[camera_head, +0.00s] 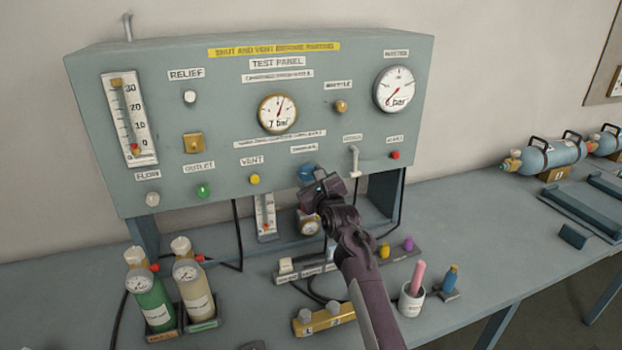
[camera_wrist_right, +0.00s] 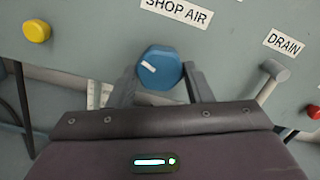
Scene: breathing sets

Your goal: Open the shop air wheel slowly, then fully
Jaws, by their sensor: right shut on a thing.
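The blue shop air wheel (camera_wrist_right: 160,68) sits low on the grey test panel (camera_wrist_right: 75,18), under its SHOP AIR label (camera_wrist_right: 177,10). It has a white mark on its face. In the head view the wheel (camera_head: 306,173) is partly covered by my right gripper (camera_head: 318,186). In the right wrist view my right gripper (camera_wrist_right: 160,84) has its fingers on both sides of the wheel, shut on it. My left gripper is not in view.
A yellow vent knob (camera_head: 254,179) is left of the wheel, and a grey drain lever (camera_head: 354,162) is right of it. Two small cylinders, one green (camera_head: 150,300), stand at the left front. A cup (camera_head: 411,300) stands beside my right arm. Blue cylinders (camera_head: 546,157) lie at the right.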

